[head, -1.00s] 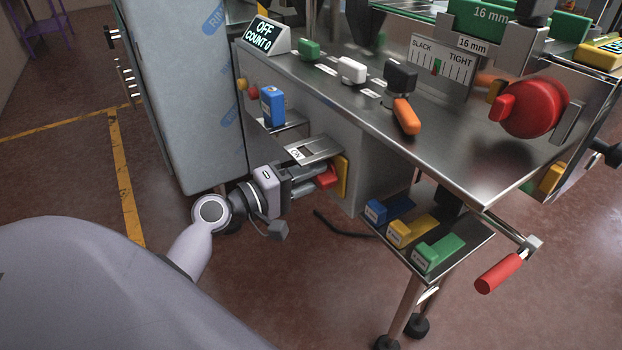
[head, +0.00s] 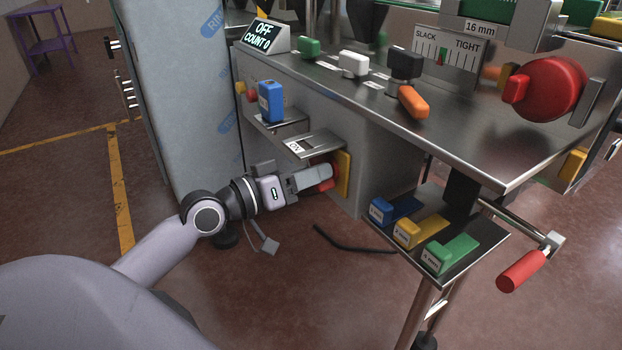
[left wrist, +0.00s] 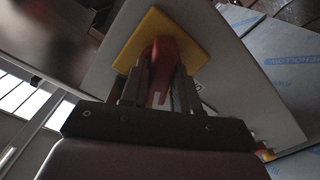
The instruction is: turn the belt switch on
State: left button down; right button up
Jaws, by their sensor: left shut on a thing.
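The belt switch is a red knob (head: 326,185) on a yellow plate (head: 344,172), on the side of the steel machine below its table top. My left gripper (head: 322,176) is shut on the red knob, and its fingers hide much of it in the head view. In the left wrist view the red knob (left wrist: 161,62) sits between the two fingers, in front of the yellow plate (left wrist: 152,24). A display (head: 263,36) on the table reads OFF, COUNT 0. My right gripper is not in view.
A small steel shelf (head: 322,143) with an ON label juts out just above my left gripper. A blue block (head: 270,102) stands above that. A low tray holds blue, yellow and green blocks (head: 452,253) to the right. A dark cable (head: 345,244) lies on the floor.

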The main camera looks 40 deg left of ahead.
pick_arm(q)
jog(key=m, duration=0.6)
jog(key=shift+p, duration=0.35)
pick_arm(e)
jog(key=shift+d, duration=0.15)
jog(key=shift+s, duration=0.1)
pick_arm(q)
jog(key=c, duration=0.9)
grip_release()
